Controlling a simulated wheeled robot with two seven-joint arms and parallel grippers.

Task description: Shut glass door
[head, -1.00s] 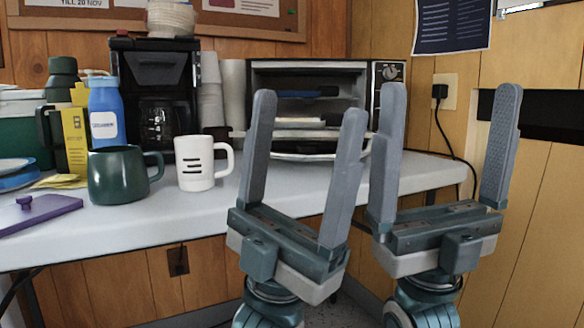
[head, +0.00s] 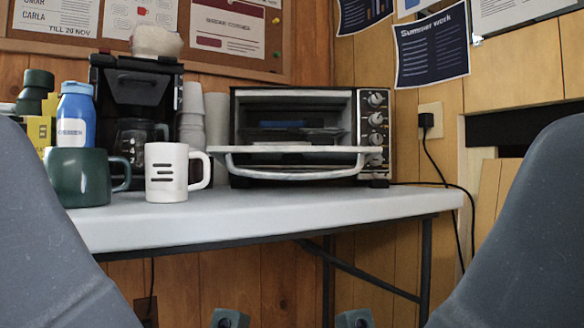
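The toaster oven (head: 374,133) stands at the back right of the white table, facing me. Its glass door (head: 225,150) is folded down and sticks out toward me, seen almost edge-on. The door's pale curved handle (head: 295,174) hangs at its front edge, just above the tabletop. The oven's opening is uncovered, with a rack and a dark interior showing. Neither gripper's fingers can be made out. Large grey parts of mine fill both lower corners, and two small teal parts of mine show at the bottom edge. Nothing of mine touches the door.
A white mug (head: 166,172) and a dark green mug (head: 80,178) stand on the table (head: 290,208) left of the oven. A coffee maker (head: 135,85) and stacked cups (head: 192,110) are behind them. A power cord (head: 438,160) runs along the right wall. Tabletop before the oven is clear.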

